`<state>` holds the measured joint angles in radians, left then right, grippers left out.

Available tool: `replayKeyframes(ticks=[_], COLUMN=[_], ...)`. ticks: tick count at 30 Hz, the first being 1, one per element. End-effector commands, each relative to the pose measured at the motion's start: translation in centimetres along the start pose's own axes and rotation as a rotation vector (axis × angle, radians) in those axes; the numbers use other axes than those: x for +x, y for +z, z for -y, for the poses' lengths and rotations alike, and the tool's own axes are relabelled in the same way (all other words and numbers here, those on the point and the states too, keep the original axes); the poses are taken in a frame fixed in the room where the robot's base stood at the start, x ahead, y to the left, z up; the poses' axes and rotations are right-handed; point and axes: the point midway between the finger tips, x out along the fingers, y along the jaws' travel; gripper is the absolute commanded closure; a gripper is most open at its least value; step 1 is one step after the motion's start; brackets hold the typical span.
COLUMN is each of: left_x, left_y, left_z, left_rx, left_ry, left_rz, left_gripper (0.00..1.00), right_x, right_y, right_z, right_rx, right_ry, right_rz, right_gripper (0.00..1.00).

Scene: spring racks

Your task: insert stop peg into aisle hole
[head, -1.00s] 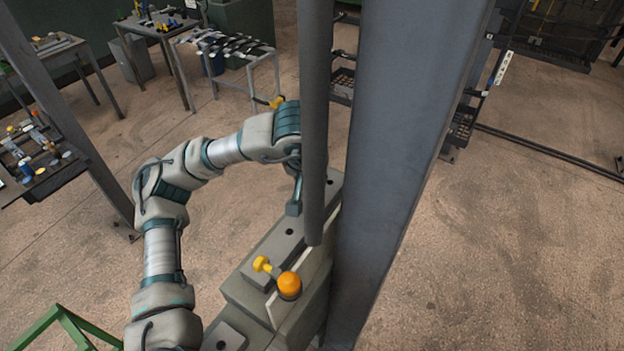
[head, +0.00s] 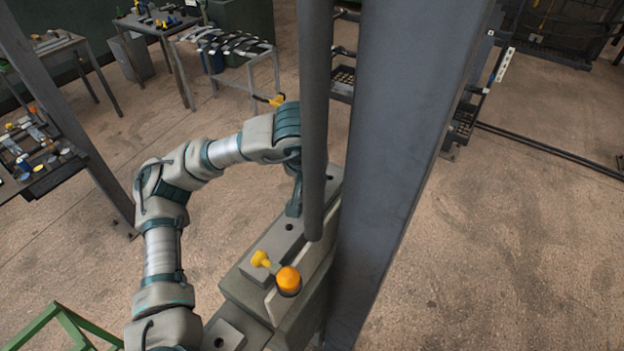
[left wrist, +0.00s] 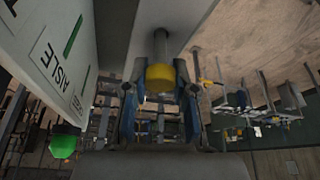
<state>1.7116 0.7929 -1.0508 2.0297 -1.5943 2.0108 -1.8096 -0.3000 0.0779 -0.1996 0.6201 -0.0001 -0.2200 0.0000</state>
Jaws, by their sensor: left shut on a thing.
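My left gripper (left wrist: 160,90) is shut on the stop peg, which shows a yellow head (left wrist: 160,77) and a grey shaft (left wrist: 161,45) in the left wrist view. The shaft points at a grey surface; I cannot tell whether its tip is in a hole. A white panel (left wrist: 92,28) lettered AISLE is at the left. In the head view my left gripper (head: 294,205) is low over the grey block (head: 268,246), partly behind a dark pole; the held peg is hidden there. A dark hole (head: 290,227) shows in the block. My right gripper is not in view.
The dark pole (head: 315,130) and a wide grey column (head: 400,150) rise close to the right. A green lamp (left wrist: 64,142) shows in the left wrist view.

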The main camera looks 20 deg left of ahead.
Motion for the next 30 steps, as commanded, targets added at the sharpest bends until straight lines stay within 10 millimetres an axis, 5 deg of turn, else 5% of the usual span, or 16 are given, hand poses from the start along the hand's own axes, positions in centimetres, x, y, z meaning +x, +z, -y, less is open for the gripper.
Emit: replayKeyframes(ticks=[20, 21, 24, 30], left_x=[1.7, 1.6, 1.6, 1.6], left_y=[0.7, 0.6, 0.6, 0.6], left_z=[0.0, 0.0, 0.0, 0.0], left_rx=[0.000, 0.000, 0.000, 0.000], left_ry=[0.000, 0.000, 0.000, 0.000], left_rz=[0.000, 0.000, 0.000, 0.000], left_gripper=[1.00, 0.69, 0.44, 0.44], right_x=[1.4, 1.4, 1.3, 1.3], right_y=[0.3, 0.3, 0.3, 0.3], right_z=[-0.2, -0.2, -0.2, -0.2], right_rx=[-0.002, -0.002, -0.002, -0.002], right_ry=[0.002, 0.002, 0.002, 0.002], right_rz=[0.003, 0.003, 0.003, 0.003], right_gripper=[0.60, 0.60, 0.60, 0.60])
